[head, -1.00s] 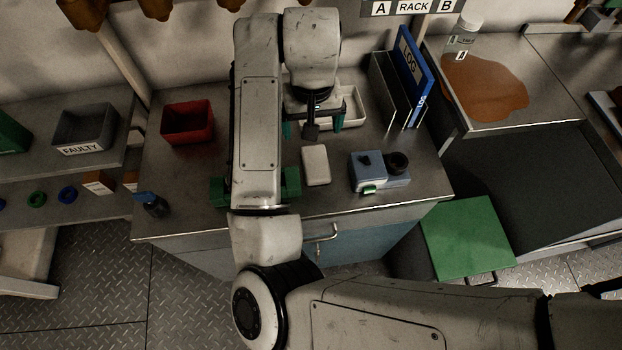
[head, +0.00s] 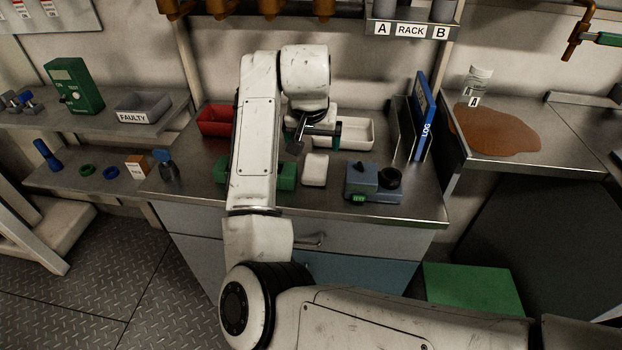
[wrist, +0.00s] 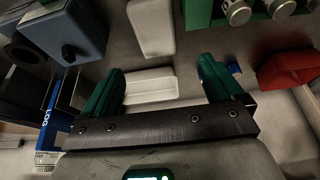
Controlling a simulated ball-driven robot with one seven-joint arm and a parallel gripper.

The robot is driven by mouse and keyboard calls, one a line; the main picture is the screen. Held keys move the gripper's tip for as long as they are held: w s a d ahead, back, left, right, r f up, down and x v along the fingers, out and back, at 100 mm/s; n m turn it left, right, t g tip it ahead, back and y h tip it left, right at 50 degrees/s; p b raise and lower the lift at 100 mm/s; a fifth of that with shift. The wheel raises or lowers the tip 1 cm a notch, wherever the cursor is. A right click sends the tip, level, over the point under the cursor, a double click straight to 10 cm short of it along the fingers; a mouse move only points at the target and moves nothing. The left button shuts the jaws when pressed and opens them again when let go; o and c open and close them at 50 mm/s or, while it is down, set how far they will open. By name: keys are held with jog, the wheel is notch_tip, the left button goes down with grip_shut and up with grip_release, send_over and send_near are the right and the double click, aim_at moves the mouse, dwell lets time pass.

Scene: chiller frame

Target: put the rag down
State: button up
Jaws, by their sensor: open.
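My gripper (head: 314,133) is open over the back of the metal counter, with its teal fingers apart. The wrist view shows nothing held between the fingers (wrist: 160,82). A pale, rounded, flat block (head: 314,170) lies on the counter in front of the gripper, apart from it; it may be the folded rag, but I cannot tell for sure. It also shows at the top of the wrist view (wrist: 151,26). My arm hides part of the counter.
A white tray (head: 358,146) is behind the gripper and a red bin (head: 214,120) is at the left. A blue-grey device (head: 373,182) and a rack with a blue LOG binder (head: 424,115) stand at the right.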

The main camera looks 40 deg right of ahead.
aim_at(315, 160)
jog(key=x, duration=0.9)
jog(key=shift+s+d+b, duration=0.1)
jog(key=shift+b, duration=0.25)
jog(key=shift+f, duration=0.15)
jog(key=c, duration=1.1)
jog(key=shift+c, duration=0.3)
notch_tip(315, 160, up, 4)
jog(key=shift+f, duration=0.1)
jog(key=s+a+r, duration=0.1)
jog(key=s+r, duration=0.1)
jog(key=r, duration=0.1)
jog(key=s+a+r+p, duration=0.1)
jog(key=r, duration=0.1)
jog(key=shift+s+a+r, duration=0.1)
jog(key=shift+s+a, duration=0.2)
jog(key=shift+s, duration=0.05)
jog(key=s+a+r, duration=0.4)
jog(key=s+a, duration=0.1)
jog(key=s, duration=0.3)
jog(key=shift+r, duration=0.25)
